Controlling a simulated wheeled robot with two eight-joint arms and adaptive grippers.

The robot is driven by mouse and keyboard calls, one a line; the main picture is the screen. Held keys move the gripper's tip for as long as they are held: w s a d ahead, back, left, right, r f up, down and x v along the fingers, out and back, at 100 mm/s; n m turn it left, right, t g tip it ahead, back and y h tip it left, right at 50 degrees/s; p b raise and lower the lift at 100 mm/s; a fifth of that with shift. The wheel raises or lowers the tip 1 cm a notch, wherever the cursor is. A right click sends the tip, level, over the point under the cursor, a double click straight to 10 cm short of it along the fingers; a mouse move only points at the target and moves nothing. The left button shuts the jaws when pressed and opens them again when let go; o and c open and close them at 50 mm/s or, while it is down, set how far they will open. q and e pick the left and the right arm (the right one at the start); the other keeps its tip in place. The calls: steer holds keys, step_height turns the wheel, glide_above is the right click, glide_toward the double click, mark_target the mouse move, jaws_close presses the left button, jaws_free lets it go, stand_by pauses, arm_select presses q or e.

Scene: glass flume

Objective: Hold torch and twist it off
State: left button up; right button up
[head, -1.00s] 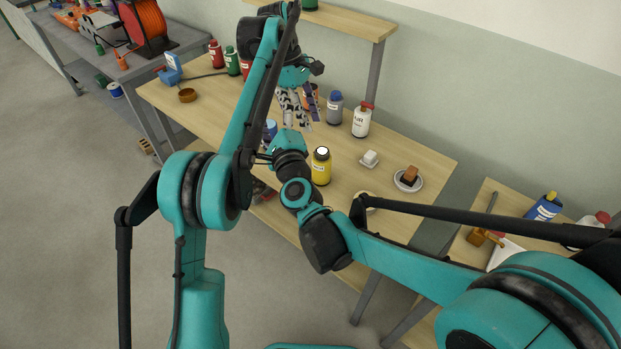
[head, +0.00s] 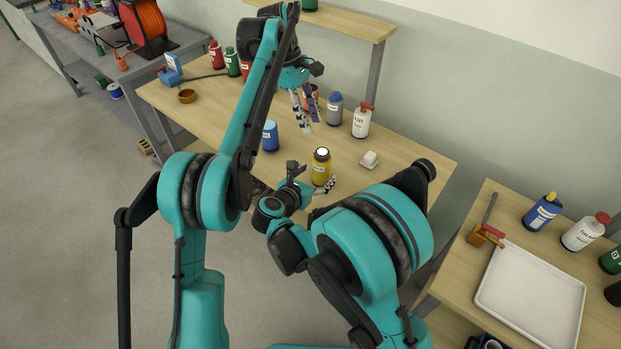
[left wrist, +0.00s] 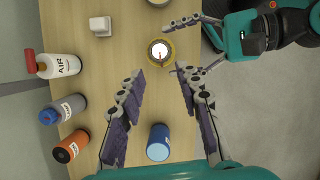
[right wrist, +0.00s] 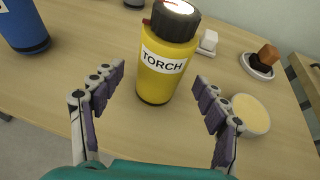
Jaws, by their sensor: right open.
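The torch (head: 320,170) is a yellow cylinder with a black collar and white top, standing upright on the wooden table. Its TORCH label (right wrist: 163,60) faces the right wrist camera. My right gripper (head: 312,178) is open and low at the torch's near side. In the right wrist view its fingers (right wrist: 159,75) point toward the torch from either side, not closed on it. My left gripper (head: 309,116) is open and empty, higher up and behind the torch. In the left wrist view, the torch's round top (left wrist: 161,50) shows just beyond and between the left fingertips (left wrist: 159,73).
A blue bottle (head: 270,136) stands left of the torch. A white block (head: 369,159) lies right of it, and a white AIR bottle (head: 361,122) and a grey bottle (head: 335,109) stand behind. A white tray (head: 530,296) lies on the side table.

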mark_target(322, 152)
steer(key=shift+x, duration=2.1)
steer(key=c, duration=1.4)
arm_select(q)
steer(key=o, duration=0.3)
steer(key=shift+d, duration=0.15)
arm_select(e)
steer(key=shift+o, duration=0.2)
arm_select(q)
steer(key=shift+o, duration=0.2)
steer(key=d+y, duration=0.1)
steer(key=s+d+f+m+t+y, duration=0.1)
steer(key=s+d+f+m+y, duration=0.1)
steer(key=shift+d+t, duration=0.25)
steer(key=shift+t, duration=0.05)
arm_select(e)
steer(key=shift+r, duration=0.1)
arm_select(q)
steer(key=shift+f+y, duration=0.3)
steer(key=shift+f, duration=3.3)
